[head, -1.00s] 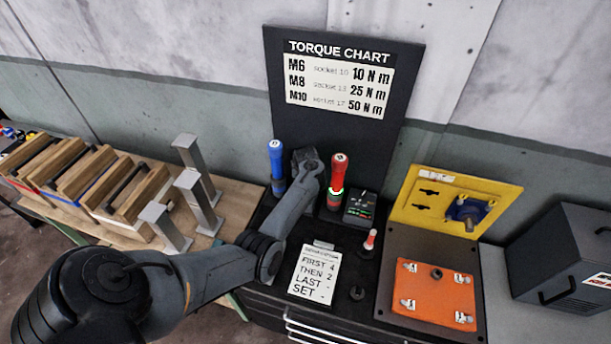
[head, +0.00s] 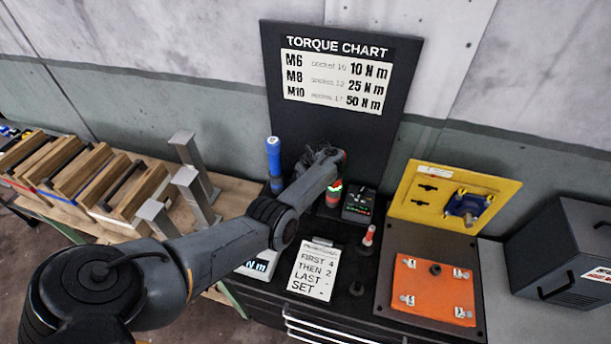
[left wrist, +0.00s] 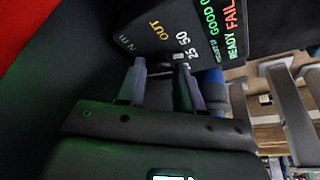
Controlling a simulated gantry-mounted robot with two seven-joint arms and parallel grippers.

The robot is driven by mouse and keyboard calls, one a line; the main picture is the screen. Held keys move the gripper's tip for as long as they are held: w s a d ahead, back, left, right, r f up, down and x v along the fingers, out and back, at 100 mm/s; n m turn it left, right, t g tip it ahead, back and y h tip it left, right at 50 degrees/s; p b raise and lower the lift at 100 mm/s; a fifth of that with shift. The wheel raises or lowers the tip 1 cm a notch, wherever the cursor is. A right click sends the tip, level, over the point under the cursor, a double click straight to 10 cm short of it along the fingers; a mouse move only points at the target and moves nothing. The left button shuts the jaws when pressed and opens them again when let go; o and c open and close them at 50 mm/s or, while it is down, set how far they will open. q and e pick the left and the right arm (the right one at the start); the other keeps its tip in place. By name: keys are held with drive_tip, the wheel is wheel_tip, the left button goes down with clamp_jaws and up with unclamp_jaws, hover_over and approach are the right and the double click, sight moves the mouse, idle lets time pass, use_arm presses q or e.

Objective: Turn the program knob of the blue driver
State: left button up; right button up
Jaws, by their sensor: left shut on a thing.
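The blue driver (head: 274,160) stands upright at the back of the bench in the head view, left of my left wrist. A blue part (left wrist: 209,90) shows just beyond the right finger. My right gripper is not in view.
The red driver (head: 333,196) stands close behind my left wrist and is partly covered; its red body (left wrist: 22,30) fills the wrist view's upper left corner. Its control box (head: 359,206) is to the right. A sequence card (head: 314,270) lies in front. Metal posts (head: 194,165) stand left.

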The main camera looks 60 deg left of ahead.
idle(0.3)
use_arm(q)
drive_tip(key=o, duration=1)
drive_tip(key=shift+o, duration=0.2)
